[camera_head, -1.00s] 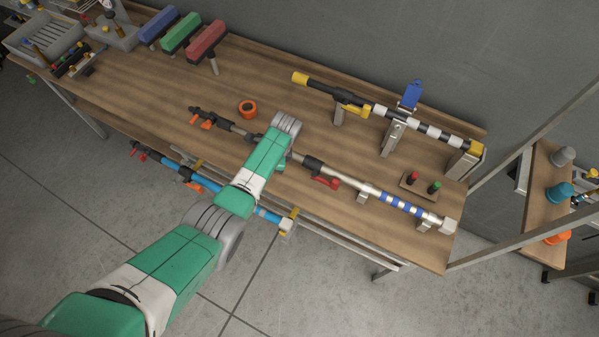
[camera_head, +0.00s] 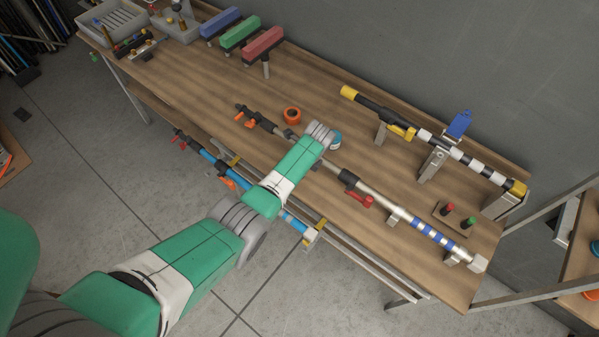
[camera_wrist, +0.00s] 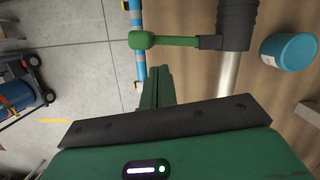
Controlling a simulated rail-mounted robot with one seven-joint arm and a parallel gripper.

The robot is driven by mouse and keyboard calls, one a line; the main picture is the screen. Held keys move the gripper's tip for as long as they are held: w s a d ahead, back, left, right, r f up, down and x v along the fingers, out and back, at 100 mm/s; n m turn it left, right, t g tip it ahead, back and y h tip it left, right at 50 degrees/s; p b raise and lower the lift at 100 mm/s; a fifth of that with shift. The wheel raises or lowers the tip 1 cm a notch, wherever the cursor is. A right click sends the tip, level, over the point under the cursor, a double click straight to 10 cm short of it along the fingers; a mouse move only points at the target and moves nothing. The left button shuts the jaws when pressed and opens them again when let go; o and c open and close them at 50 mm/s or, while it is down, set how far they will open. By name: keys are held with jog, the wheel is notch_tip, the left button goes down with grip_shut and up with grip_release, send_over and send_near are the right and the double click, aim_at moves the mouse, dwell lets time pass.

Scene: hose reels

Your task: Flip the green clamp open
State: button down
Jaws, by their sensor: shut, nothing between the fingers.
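The green clamp's lever (camera_wrist: 168,41) shows in the wrist view, sticking out to the left from a black collar (camera_wrist: 237,24) on a metal pipe (camera_wrist: 229,70). The lever has a rounded, thicker end at its left. My gripper (camera_wrist: 155,72) is shut and empty, with its green fingers just below the lever's rounded end in the picture; I cannot tell whether they touch it. In the head view, my arm hides the green clamp and my fingers. The pipe (camera_head: 318,169) there runs along the bench on both sides of my wrist.
A teal can (camera_wrist: 289,51) stands right of the pipe. The wooden bench (camera_head: 300,75) also carries a red clamp lever (camera_head: 360,199), an orange ring (camera_head: 291,115), and a second pipe (camera_head: 375,109) with a yellow lever. A blue pipe (camera_head: 208,155) runs along the bench's front.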

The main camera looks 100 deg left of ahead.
jog(key=shift+a, duration=0.1)
jog(key=w+d+r+p, duration=0.3)
jog(key=w+d+r, duration=0.1)
jog(key=r, duration=0.5)
jog(key=shift+w+r, duration=0.35)
jog(key=shift+w, duration=0.25)
jog(key=shift+a, duration=0.1)
